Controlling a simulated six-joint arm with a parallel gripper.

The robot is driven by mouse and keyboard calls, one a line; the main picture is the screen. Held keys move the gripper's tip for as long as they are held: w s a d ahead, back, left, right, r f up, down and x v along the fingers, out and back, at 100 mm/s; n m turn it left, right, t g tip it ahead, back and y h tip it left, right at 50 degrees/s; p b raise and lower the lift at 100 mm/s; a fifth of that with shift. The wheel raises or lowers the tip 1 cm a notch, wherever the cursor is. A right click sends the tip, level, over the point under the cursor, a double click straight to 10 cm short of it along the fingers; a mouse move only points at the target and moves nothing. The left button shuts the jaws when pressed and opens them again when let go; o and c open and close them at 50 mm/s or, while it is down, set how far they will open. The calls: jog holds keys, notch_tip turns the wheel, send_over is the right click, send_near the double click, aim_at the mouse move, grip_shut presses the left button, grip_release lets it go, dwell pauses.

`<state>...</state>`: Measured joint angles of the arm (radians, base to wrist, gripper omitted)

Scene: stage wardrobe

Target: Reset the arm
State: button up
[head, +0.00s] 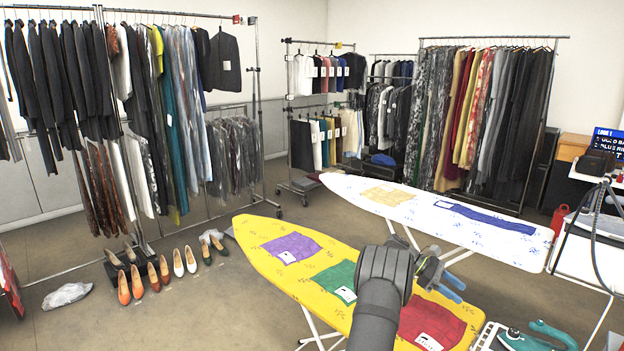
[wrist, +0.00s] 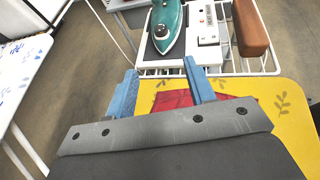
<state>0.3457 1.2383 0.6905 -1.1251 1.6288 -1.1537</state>
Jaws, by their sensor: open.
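My gripper (head: 449,289) is raised above the right part of the yellow ironing board (head: 258,248) in the head view. In the wrist view its two blue fingers (wrist: 158,92) stand wide apart with nothing between them. A red cloth (head: 428,320) with a white label lies flat on the yellow board below the gripper. It also shows partly behind the fingers in the wrist view (wrist: 172,99). My arm hides part of the board.
A purple cloth (head: 290,247) and a green cloth (head: 337,281) lie on the yellow board. A white ironing board (head: 450,222) stands behind, holding a yellow cloth (head: 391,197) and a blue cloth (head: 484,217). A teal iron (wrist: 168,27) stands on a rack at the board's right end.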

aim_at(513, 330)
jog(key=x, duration=1.7)
jog(key=shift+f, duration=0.1)
jog(key=shift+n+t, duration=0.4)
jog(key=shift+s+a+n+t+h, duration=0.2)
jog(key=shift+n+t+h, duration=0.25)
jog(key=shift+n+t, duration=0.55)
jog(key=shift+s+a+n+t+h, duration=0.1)
jog(key=shift+s+n+t+h, duration=0.25)
jog(key=shift+n+t, duration=0.65)
jog(key=a+r, duration=0.3)
jog(key=a, duration=0.5)
jog(key=w+a+r+n+t, duration=0.1)
jog(key=a+r, duration=0.2)
jog(key=a, duration=0.4)
jog(key=shift+a+r+t+h, duration=0.3)
jog(key=shift+a+r, duration=0.05)
jog(key=shift+r, duration=0.05)
jog(key=shift+w, duration=0.1)
